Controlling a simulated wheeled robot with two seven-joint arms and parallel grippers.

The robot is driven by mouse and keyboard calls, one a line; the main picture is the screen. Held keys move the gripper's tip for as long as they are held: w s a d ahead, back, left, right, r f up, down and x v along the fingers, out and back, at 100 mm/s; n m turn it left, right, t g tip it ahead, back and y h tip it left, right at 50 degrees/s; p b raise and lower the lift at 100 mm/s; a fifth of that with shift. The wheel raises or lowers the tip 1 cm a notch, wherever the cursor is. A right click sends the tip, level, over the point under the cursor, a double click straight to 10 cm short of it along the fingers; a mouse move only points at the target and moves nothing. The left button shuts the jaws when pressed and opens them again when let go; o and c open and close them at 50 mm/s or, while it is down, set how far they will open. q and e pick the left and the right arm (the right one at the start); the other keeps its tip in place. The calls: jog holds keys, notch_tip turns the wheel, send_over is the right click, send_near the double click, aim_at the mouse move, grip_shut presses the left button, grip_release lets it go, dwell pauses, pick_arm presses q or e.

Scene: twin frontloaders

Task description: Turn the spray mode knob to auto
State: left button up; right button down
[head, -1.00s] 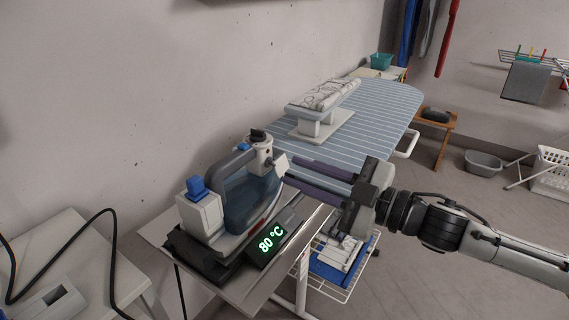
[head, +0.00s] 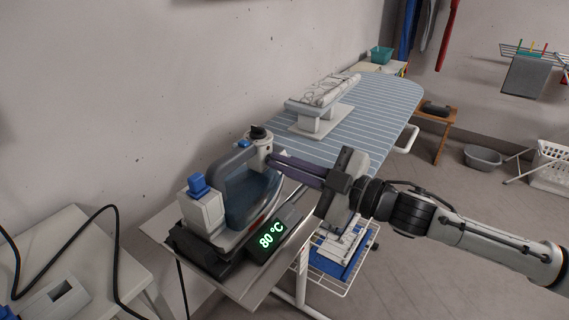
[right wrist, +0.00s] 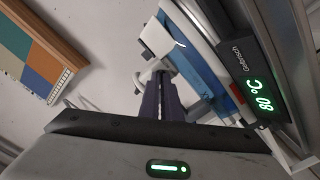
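The steam iron (head: 252,200) has a blue body, a grey handle and a white rear tank. It sits on its dark base at the near end of the ironing board, and it also shows in the right wrist view (right wrist: 188,62). The white spray mode knob (head: 284,153) is at the iron's front, mostly hidden by my fingers; its markings cannot be read. My right gripper (head: 276,162) reaches in from the right with its purple fingers close together at the knob, apparently closed on it. The fingertips also show in the right wrist view (right wrist: 160,78). My left gripper is not in view.
A display reading 80 °C (head: 267,241) sits beside the iron, below my right fingers. The striped ironing board (head: 375,105) stretches away behind, with a sleeve board (head: 312,128) on it. A white side table (head: 75,235) with a black cord stands left. A wire rack (head: 335,262) hangs below.

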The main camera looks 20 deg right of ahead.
jog(key=shift+n, duration=0.3)
jog(key=shift+n+p, duration=0.55)
jog(key=shift+n, duration=0.35)
jog(key=n, duration=0.2)
jog(key=shift+n+p, duration=0.4)
jog(key=n, duration=0.2)
jog(key=shift+n+p, duration=0.3)
jog(key=n, duration=0.4)
jog(key=shift+f+n, duration=0.15)
jog(key=shift+n, duration=0.15)
jog(key=shift+n+p, duration=0.35)
jog(key=shift+n, duration=1.35)
jog(key=c, duration=2)
grip_release()
